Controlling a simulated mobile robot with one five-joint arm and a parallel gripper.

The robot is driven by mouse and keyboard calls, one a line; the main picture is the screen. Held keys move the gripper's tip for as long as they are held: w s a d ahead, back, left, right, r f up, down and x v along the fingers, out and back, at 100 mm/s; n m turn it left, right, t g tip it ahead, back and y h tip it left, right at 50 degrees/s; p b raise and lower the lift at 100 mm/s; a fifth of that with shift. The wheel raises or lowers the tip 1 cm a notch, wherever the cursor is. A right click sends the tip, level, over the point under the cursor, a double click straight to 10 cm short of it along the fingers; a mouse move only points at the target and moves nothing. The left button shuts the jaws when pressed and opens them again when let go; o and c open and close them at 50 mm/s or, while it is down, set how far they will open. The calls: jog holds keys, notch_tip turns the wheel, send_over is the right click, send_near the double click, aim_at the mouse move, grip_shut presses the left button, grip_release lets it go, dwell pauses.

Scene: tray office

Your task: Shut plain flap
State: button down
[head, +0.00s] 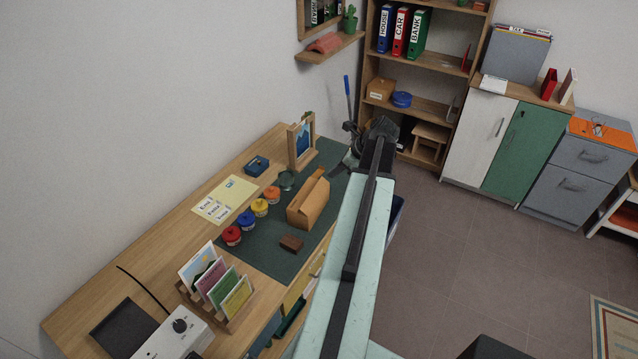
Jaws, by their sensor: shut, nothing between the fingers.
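A plain wooden box-like thing (308,203) stands on the dark green mat on the desk, left of my arm. It has a raised, slanting top piece; I cannot tell for sure whether this is the flap or how far open it is. My gripper (354,142) is dark and small at the far end of my pale green arm, beyond the box and near the desk's far end. It is shut and empty. My arm hides part of the desk's right edge and the floor beside it.
A shelf unit (432,62) and a white-and-green cabinet (478,135) stand behind.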

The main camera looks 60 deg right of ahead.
aim_at(316, 196)
jog(key=b+x, duration=0.5)
jog(key=x, duration=0.1)
jog(key=b+x, duration=0.5)
jog(key=x, duration=0.1)
jog(key=shift+s+d+f, duration=0.15)
jog(key=shift+f, duration=0.35)
jog(key=shift+w+f+b, duration=0.25)
jog(key=shift+w+b, duration=0.05)
jog(key=shift+b, duration=0.05)
jog(key=shift+r, duration=0.1)
